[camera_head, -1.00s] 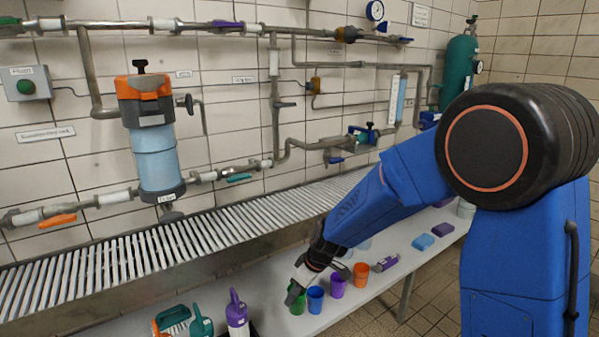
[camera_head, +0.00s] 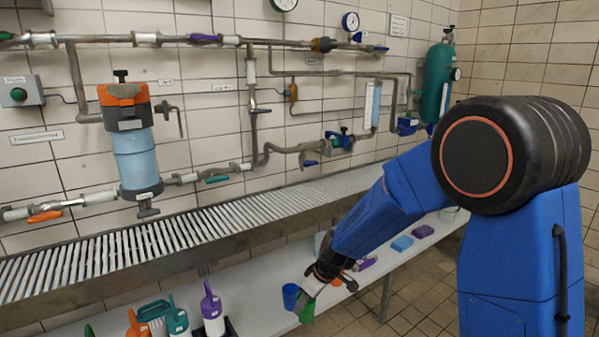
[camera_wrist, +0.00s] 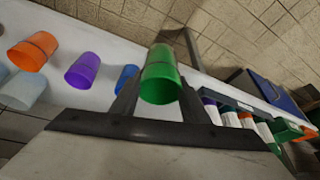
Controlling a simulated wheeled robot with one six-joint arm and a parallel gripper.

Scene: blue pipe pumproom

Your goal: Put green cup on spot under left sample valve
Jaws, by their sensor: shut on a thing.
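The green cup (camera_head: 307,313) is in my gripper (camera_head: 312,288), near the front edge of the white table in the head view. In the wrist view the green cup (camera_wrist: 161,78) sits between the two dark fingers of my gripper (camera_wrist: 158,92), which are shut on it. A pipe valve with an orange handle (camera_head: 45,216) is at the lower left of the wall, and one with a teal handle (camera_head: 217,179) is right of the blue filter. I cannot tell which is the left sample valve. No marked spot is distinguishable on the slatted ledge (camera_head: 165,240) below the pipes.
A blue cup (camera_head: 290,296) stands close to the held cup. Purple (camera_wrist: 83,71) and orange (camera_wrist: 33,50) cups stand nearby in the wrist view. Bottles, including a purple-topped one (camera_head: 211,310), stand at the lower left. The blue filter (camera_head: 135,155) projects above the ledge.

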